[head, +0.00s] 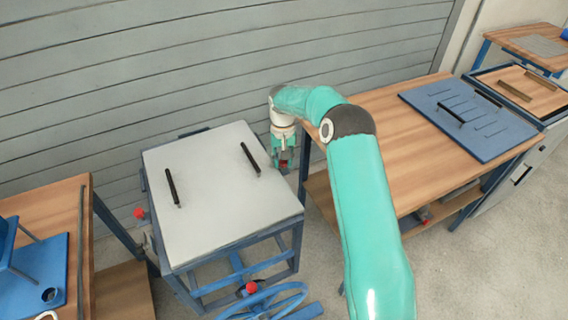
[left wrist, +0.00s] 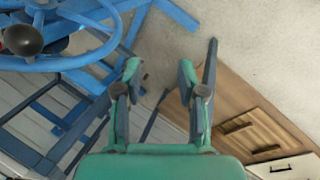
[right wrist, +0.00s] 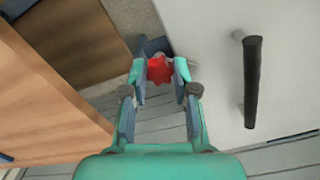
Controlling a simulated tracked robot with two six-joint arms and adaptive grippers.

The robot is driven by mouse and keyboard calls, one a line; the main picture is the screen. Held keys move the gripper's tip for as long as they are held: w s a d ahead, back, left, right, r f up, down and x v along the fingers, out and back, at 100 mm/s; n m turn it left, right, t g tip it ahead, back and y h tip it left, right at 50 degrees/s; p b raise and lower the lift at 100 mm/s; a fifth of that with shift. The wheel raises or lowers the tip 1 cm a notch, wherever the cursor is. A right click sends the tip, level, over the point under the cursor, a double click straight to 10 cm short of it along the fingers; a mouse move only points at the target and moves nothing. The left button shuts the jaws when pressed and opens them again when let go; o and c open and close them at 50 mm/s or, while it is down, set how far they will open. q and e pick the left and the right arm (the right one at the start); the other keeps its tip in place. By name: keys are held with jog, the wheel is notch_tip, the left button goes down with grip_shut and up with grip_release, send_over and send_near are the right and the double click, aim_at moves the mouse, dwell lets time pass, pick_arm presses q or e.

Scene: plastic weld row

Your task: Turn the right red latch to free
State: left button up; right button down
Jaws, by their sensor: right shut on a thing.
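The right red latch (right wrist: 159,69) is a red knob at the side of the grey-topped box. In the right wrist view it sits between the fingertips of my right gripper (right wrist: 160,72), which is shut on it. In the head view my right gripper (head: 283,165) reaches down at the box's right edge, with a bit of red (head: 283,163) between its fingers. Another red knob (head: 139,213) shows at the box's left side. My left gripper (left wrist: 158,78) shows in the left wrist view, fingers apart and empty, near a blue handwheel (left wrist: 62,35). It is not seen in the head view.
The box's light grey lid (head: 215,190) carries two black handles (head: 250,158). A wooden table (head: 385,120) with a blue plate (head: 468,117) stands close on the right. A red knob (head: 251,287) shows by the blue wheel in front.

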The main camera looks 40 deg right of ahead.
aim_at(283, 161)
jog(key=m+b, duration=0.2)
jog(key=m, duration=0.3)
jog(key=shift+d+m, duration=0.1)
jog(key=shift+m, duration=0.2)
jog(key=m+b, duration=0.1)
jog(key=m, duration=0.4)
jog(key=shift+r, duration=0.1)
jog(key=shift+m, duration=0.4)
jog(key=c, duration=0.9)
grip_release()
notch_tip(283, 161, up, 12)
jog(key=shift+f, duration=0.1)
